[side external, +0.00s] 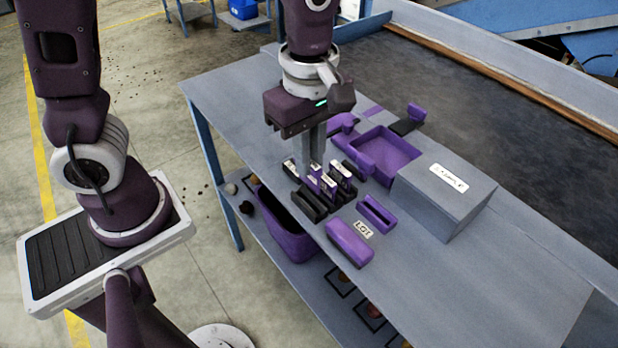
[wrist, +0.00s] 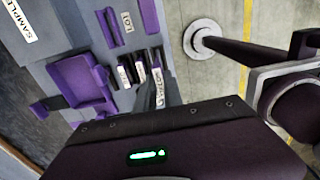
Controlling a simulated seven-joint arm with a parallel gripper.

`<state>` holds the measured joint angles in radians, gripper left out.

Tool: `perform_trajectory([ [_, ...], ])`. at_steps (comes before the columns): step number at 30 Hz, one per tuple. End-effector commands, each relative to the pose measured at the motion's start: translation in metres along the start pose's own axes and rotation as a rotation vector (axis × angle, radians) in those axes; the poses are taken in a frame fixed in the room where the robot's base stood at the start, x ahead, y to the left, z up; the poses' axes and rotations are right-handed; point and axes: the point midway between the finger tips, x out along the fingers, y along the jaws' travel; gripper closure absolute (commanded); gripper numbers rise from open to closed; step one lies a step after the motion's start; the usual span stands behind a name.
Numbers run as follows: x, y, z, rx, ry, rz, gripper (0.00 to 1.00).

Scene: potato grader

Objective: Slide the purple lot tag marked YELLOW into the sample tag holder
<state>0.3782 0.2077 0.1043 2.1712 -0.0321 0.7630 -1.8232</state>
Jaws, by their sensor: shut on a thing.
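My gripper (side external: 314,160) points down over a dark rack (side external: 310,206) and is shut on a purple lot tag (side external: 315,177) among the row of tags. I cannot read the word on the held tag. Other purple tags with white labels (side external: 329,184) stand close around it. A purple slotted block (side external: 376,212), perhaps the sample tag holder, lies to the right of the rack; its slot looks empty. It also shows in the wrist view (wrist: 108,27).
A purple block (side external: 349,243) sits near the table's front edge beside a LOT label (side external: 363,229). A grey box (side external: 440,200) with a SAMPLE label stands behind. A purple tray (side external: 388,155) is at the back. Bare table lies to the right.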

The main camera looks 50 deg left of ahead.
Motion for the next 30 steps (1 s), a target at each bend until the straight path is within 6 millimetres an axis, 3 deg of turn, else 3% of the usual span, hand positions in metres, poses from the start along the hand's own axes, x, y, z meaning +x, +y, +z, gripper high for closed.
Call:
perform_trajectory([
  [3,-0.024,0.001,0.0,0.0,-0.001,0.004,1.0],
  [8,-0.034,0.023,0.02,0.001,0.001,0.0,1.0],
  [12,-0.027,0.055,0.055,0.002,0.003,-0.001,1.0],
  [17,-0.017,0.077,0.086,0.0,0.002,-0.001,1.0],
  [30,0.031,0.079,0.089,0.0,0.002,-0.002,1.0],
])
